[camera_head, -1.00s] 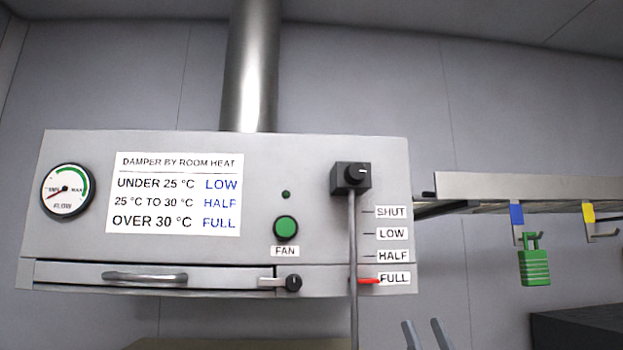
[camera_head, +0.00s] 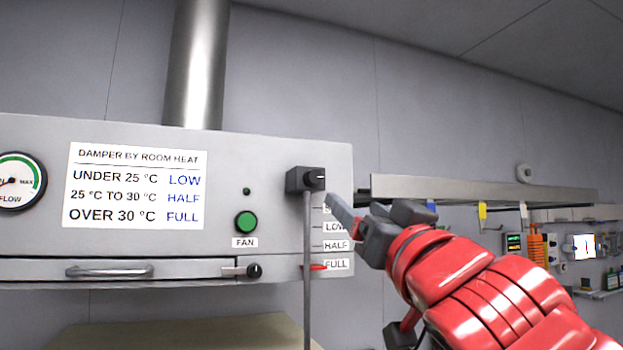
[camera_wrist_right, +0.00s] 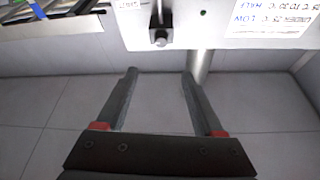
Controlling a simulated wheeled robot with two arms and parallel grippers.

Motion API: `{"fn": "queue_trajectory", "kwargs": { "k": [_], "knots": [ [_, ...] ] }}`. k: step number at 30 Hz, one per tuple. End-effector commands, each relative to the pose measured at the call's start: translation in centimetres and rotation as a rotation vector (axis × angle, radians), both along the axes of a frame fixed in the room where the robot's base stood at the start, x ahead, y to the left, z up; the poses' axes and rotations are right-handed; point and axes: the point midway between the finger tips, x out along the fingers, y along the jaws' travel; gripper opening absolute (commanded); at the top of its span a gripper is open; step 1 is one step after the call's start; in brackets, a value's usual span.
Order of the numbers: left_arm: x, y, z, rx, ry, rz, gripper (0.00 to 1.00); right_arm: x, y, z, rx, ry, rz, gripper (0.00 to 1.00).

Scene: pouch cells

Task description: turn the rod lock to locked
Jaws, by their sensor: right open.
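The rod lock is a dark block with a round knob (camera_head: 306,179) at the top of the vertical grey rod (camera_head: 307,270), on the right part of the grey hood front. A small white mark shows on its knob. A red pointer (camera_head: 315,267) on the rod stands by the FULL label. My right gripper (camera_head: 345,212) is just right of the lock and slightly lower, apart from it. In the right wrist view its two fingers (camera_wrist_right: 158,80) are spread with nothing between them, and the lock knob (camera_wrist_right: 160,38) shows beyond the fingertips. My left gripper is out of view.
The hood carries a green fan button (camera_head: 246,222), a flow gauge (camera_head: 18,182), a damper sign (camera_head: 137,187) and a drawer handle (camera_head: 110,271) with a small dark latch (camera_head: 254,271). A wall rail (camera_head: 480,189) with hooks runs to the right, behind my right arm.

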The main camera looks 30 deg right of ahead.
Motion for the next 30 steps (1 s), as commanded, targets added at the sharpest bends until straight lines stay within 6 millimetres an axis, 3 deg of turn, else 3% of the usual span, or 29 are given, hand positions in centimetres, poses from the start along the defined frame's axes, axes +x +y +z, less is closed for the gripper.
{"fn": "queue_trajectory", "kwargs": {
  "k": [8, 9, 21, 30],
  "knots": [
    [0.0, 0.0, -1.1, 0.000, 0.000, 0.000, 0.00, 2.9, -0.4, 0.4, 0.009, 0.014, 0.015, 0.69],
    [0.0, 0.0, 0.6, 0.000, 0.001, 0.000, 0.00, 3.9, -0.9, 1.7, 0.008, 0.019, 0.007, 0.69],
    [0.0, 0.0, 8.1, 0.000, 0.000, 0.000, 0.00, 11.9, -3.4, 5.2, 0.008, 0.019, 0.004, 0.69],
    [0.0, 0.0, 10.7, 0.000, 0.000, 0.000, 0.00, 15.0, -4.4, 6.1, 0.006, 0.013, 0.006, 0.69]
  ]
}}
